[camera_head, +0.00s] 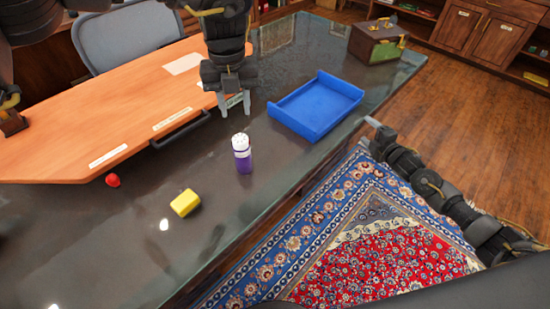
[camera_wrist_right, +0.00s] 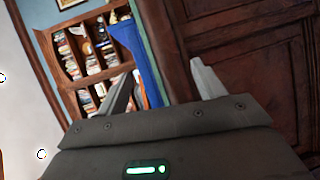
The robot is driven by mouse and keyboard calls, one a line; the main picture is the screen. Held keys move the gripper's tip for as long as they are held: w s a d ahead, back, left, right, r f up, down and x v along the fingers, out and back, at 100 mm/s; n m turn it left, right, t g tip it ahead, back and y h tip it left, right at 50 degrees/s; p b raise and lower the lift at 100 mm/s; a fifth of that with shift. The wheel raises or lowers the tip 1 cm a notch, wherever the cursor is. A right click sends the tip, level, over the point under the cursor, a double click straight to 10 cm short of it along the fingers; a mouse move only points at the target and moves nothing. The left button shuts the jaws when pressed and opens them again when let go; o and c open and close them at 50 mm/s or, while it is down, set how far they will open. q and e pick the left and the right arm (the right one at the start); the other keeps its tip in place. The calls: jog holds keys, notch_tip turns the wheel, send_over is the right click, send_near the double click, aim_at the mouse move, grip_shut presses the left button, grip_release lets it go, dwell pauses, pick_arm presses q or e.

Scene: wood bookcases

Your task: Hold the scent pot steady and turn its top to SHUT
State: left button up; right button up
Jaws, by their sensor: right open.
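The scent pot (camera_head: 243,160) stands upright on the dark glossy desk in the head view. It has a purple body, a pale label band and a white top (camera_head: 240,141). Any mark on the top is too small to read. My left gripper (camera_head: 235,114) is just behind the pot, pointing down, with its two fingers apart and nothing between them. It does not touch the pot. My right gripper (camera_head: 373,123) is off to the right, beyond the desk's edge and far from the pot. In the right wrist view its fingers (camera_wrist_right: 160,88) are spread and empty.
A blue tray (camera_head: 285,118) lies right of the pot. A yellow block (camera_head: 185,203) and a red ball-like object (camera_head: 113,180) lie to the left. A wooden board with a black handle (camera_head: 180,130) is behind. A box (camera_head: 378,42) stands at the far corner. Desk around the pot is clear.

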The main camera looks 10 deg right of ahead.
jog(key=w+a+r+n+y, duration=0.1)
jog(key=a+r+n+y, duration=0.3)
jog(key=r, duration=0.6)
jog(key=n+g+y, duration=0.4)
jog(key=n+g, duration=0.3)
jog(key=n, duration=1.6)
send_near(249, 156)
jog(key=x, duration=1.2)
jog(key=shift+w+f, duration=0.1)
